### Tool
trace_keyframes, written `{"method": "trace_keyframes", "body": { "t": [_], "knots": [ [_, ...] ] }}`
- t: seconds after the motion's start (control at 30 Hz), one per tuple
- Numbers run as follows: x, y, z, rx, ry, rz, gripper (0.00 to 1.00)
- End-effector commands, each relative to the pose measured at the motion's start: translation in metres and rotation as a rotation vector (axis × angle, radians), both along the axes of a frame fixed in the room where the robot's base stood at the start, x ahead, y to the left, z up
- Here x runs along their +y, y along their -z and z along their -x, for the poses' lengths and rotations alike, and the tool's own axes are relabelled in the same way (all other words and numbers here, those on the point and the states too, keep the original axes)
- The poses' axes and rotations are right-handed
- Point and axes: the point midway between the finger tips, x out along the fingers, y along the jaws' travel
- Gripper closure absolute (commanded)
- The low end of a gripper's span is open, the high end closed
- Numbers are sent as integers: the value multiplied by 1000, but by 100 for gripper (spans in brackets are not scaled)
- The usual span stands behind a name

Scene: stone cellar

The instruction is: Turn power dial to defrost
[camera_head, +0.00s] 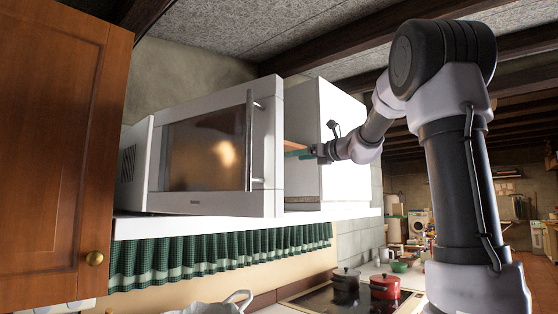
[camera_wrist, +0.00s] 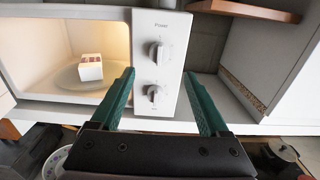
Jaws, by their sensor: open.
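The white microwave (camera_head: 268,150) stands on a shelf in the head view. In the wrist view its control panel (camera_wrist: 172,28) has an upper power dial (camera_wrist: 158,53), under the word "Power", and a lower dial (camera_wrist: 154,93). The pointer setting of each is too small to read. My gripper (camera_wrist: 159,73) has its green fingers spread and empty, with both dials showing between them in the picture. In the head view my gripper (camera_head: 299,153) is at the microwave's right, and the dials are hidden there.
The lit cavity shows a white box (camera_wrist: 90,67) on a turntable (camera_wrist: 68,77). A white cabinet (camera_head: 342,140) stands right of the microwave. A wooden shelf board (camera_wrist: 245,10) is at the upper right. A red pot (camera_head: 385,287) and a dark pot (camera_head: 345,279) sit below on the cooktop.

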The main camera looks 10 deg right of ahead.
Motion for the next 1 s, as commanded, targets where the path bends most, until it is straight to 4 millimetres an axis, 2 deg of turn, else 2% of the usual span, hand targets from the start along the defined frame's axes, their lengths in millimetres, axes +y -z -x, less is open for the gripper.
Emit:
{"method": "trace_keyframes", "body": {
  "t": [0.3,0.5,0.9,0.93,1.0],
  "knots": [
    [36,2,-48,1,-2,3,21],
    [52,1,-69,-1,-1,6,21],
    [57,1,-77,-1,0,7,21],
    [57,1,-77,-1,0,7,25],
    [57,1,-77,-1,0,7,52]
  ]
}}
